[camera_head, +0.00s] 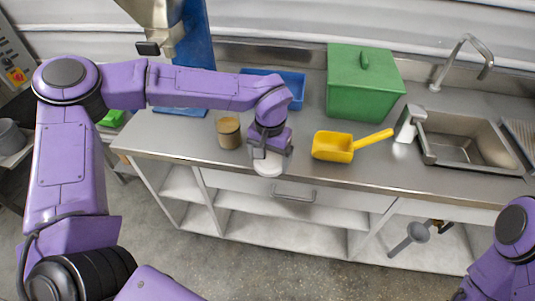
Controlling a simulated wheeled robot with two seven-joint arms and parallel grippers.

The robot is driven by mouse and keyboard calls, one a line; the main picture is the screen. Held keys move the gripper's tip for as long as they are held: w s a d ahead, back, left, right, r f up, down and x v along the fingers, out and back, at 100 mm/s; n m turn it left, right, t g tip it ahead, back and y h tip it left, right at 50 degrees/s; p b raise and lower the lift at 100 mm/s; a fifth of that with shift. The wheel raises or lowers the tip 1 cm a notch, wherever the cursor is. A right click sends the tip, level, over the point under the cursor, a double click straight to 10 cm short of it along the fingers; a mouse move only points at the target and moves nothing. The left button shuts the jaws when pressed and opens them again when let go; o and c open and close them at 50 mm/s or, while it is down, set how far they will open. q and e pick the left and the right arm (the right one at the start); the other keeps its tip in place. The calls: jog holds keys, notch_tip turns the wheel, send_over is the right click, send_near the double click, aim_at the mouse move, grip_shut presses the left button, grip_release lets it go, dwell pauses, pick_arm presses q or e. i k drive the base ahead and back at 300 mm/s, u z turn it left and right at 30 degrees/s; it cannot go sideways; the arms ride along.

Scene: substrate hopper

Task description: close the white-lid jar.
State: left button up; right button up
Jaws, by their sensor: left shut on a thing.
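The jar (229,133), brownish with a tan top, stands upright on the metal counter, left of my left gripper. My left gripper (268,158) is shut on the white lid (268,168), a round white disc, and holds it near the counter's front edge. The lid is apart from the jar, to its right. My right arm shows at the lower right corner, but its gripper is outside the view.
A yellow scoop (333,147) lies right of my left gripper. Behind are a blue tray (293,88) and a green lidded box (365,88). A sink (463,145) with a tap is at the right. A hopper (160,20) stands at the back left.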

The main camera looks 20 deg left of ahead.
aim_at(228, 128)
jog(key=k, duration=0.5)
jog(key=u, duration=1.95)
jog(key=i, duration=0.9)
jog(key=z, duration=1.45)
jog(key=i, duration=0.2)
